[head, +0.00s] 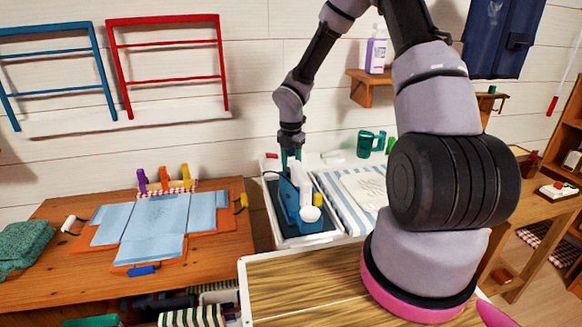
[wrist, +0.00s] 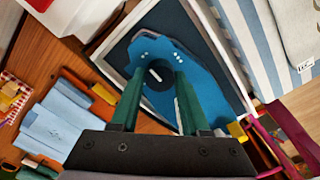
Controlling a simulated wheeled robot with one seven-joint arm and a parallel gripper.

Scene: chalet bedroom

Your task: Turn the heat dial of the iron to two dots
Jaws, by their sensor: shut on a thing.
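The round black heat dial (wrist: 159,77) bears a short white mark. Small white dots (wrist: 147,56) show on the body beyond the dial, in groups too small to count surely. I cannot tell which group the mark faces. My gripper (wrist: 160,72) has its green fingers on either side of the dial, shut on it. In the head view my gripper (head: 291,157) points down over the iron.
A striped cloth (head: 335,205) lies right of the iron's tray. Green mugs (head: 366,143) stand behind it. Left, a desk (head: 60,207) holds blue folded cloth (head: 150,225) and colored clips. A wall shelf (head: 368,90) carries a bottle (head: 376,53).

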